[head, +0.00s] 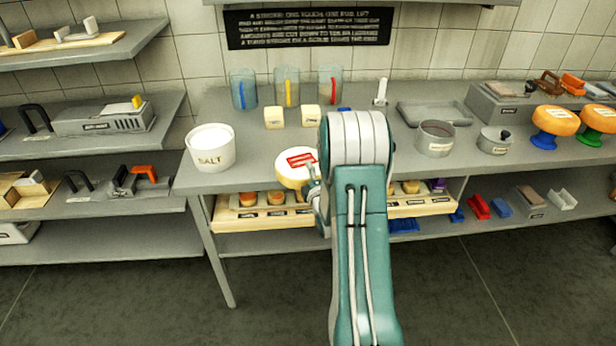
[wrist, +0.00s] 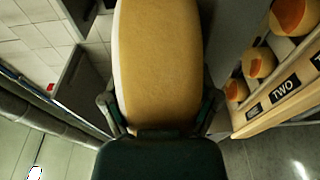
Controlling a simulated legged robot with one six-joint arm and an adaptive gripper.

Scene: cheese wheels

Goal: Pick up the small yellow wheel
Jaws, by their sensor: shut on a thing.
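A yellow wheel (head: 291,176) with a pale top and a red label is at the counter's front edge in the head view. My gripper (head: 314,183) is at its right side, partly hidden by my arm. In the wrist view the wheel's tan-yellow side (wrist: 160,60) fills the middle, with a finger of my gripper (wrist: 160,105) on each side of it. The gripper is shut on this wheel. The wheel overlaps the counter edge in the picture, and I cannot tell whether it touches the counter.
A white salt tub (head: 210,148) stands left of the wheel. Two pale blocks (head: 274,118) and several jars (head: 287,88) are behind it. Below, a wooden tray (head: 235,217) holds small orange wheels (head: 276,197). Two orange wheels (head: 556,120) sit at the right. The floor in front is clear.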

